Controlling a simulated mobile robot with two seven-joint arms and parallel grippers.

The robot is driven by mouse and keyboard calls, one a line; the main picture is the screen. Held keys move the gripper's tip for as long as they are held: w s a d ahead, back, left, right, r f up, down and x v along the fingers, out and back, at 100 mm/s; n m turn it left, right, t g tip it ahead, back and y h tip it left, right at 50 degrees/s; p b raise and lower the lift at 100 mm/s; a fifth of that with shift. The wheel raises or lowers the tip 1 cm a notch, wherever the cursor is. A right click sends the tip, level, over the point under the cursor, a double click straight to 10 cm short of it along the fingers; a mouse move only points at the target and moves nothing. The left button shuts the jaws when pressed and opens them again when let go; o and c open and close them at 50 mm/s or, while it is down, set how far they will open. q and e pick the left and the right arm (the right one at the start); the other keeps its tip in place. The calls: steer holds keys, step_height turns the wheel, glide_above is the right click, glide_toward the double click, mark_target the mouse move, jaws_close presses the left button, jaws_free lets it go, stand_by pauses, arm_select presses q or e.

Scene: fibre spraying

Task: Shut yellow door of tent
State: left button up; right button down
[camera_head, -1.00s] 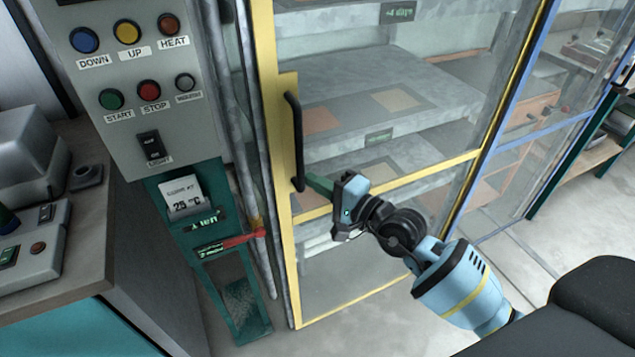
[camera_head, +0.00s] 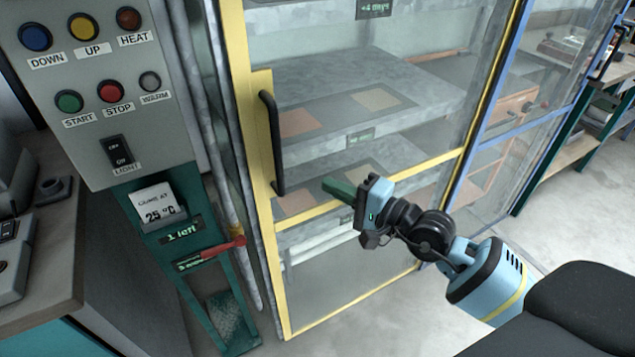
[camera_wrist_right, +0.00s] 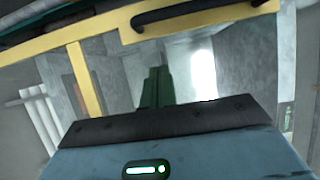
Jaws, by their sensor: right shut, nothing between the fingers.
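The tent's yellow-framed door (camera_head: 262,160) has clear panels and stands against the tent front, its handle side beside the grey posts. I cannot tell whether it is latched. Its black handle (camera_head: 272,143) is upright on the left frame bar. My right gripper (camera_head: 328,184) is shut and empty, in front of the door's crossbar, to the right of the handle's lower end and apart from it. In the right wrist view, the green fingers (camera_wrist_right: 157,85) are together, with the yellow frame (camera_wrist_right: 100,38) and black handle (camera_wrist_right: 190,14) beyond. My left gripper is not in view.
A grey control panel (camera_head: 95,150) with several coloured buttons is left of the door, above a green stand with a red lever (camera_head: 215,252). A blue-framed panel (camera_head: 525,122) is at the right. Floor at the far right (camera_head: 590,215) is clear.

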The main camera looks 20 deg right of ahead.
steer(key=shift+b+v, duration=0.35)
steer(key=shift+v, duration=2.1)
steer(key=shift+d, duration=0.1)
